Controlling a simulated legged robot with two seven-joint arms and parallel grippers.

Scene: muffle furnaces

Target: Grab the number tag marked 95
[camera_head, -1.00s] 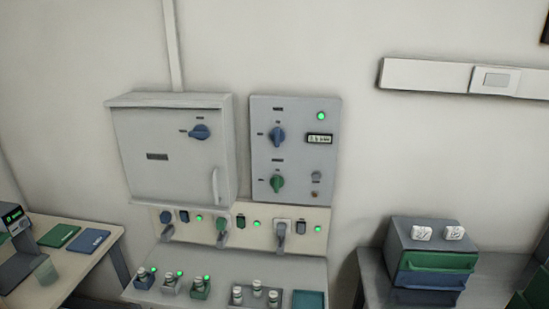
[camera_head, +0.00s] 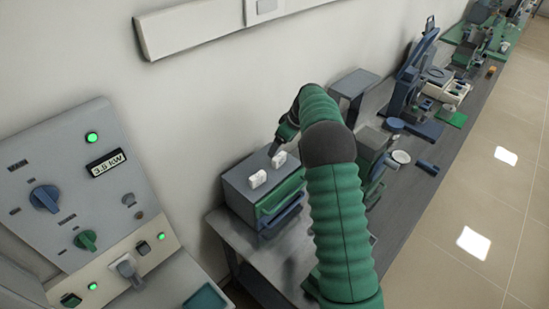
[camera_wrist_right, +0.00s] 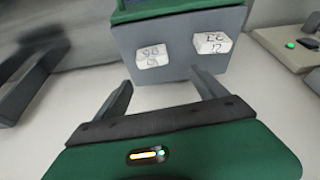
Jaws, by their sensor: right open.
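Two small white number tags lie on top of a grey drawer box (camera_head: 238,184). In the head view one tag (camera_head: 258,179) is nearer the control panel and the other tag (camera_head: 279,159) is beside my right gripper (camera_head: 274,150). The right wrist view shows a left tag (camera_wrist_right: 152,56) and a right tag (camera_wrist_right: 212,43), with markings that look upside down. I cannot read for sure which is 95. In that view my right gripper (camera_wrist_right: 161,82) is open and empty, its fingers short of both tags. My left gripper is out of view.
The box with green and blue drawers stands on a grey bench (camera_head: 300,268) against the wall. A control panel (camera_head: 75,190) is at the left. A grey stand (camera_head: 354,88) and more equipment line the bench beyond my arm. Clear floor (camera_head: 470,215) is at the right.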

